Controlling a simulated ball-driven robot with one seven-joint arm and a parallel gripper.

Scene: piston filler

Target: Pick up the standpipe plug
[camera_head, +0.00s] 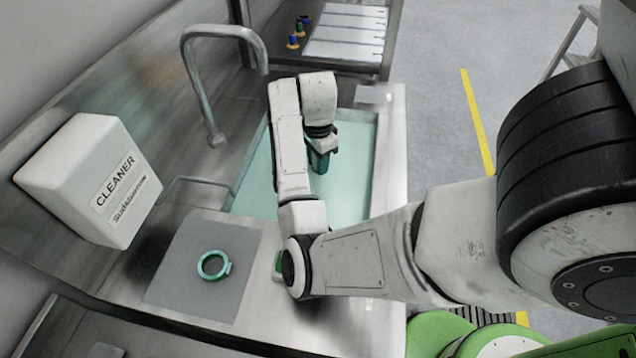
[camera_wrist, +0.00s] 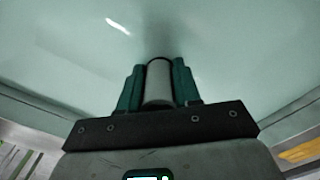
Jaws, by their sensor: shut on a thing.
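In the wrist view, a pale grey cylinder with a dark rim, the standpipe plug (camera_wrist: 158,80), stands between the two green fingers of my gripper (camera_wrist: 158,88). The fingers are shut on it, one on each side. In the head view my gripper (camera_head: 320,160) is over the sink basin (camera_head: 352,180), pointing down. The plug cannot be made out there, as the wrist and fingers hide it. I cannot tell whether its lower end touches the basin floor.
A curved tap (camera_head: 195,75) rises behind the basin. A grey mat (camera_head: 180,270) with a green ring (camera_head: 213,265) lies on the counter at front left. A white cleaner dispenser (camera_head: 90,180) hangs on the wall. A shelf (camera_head: 345,35) stands beyond the sink.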

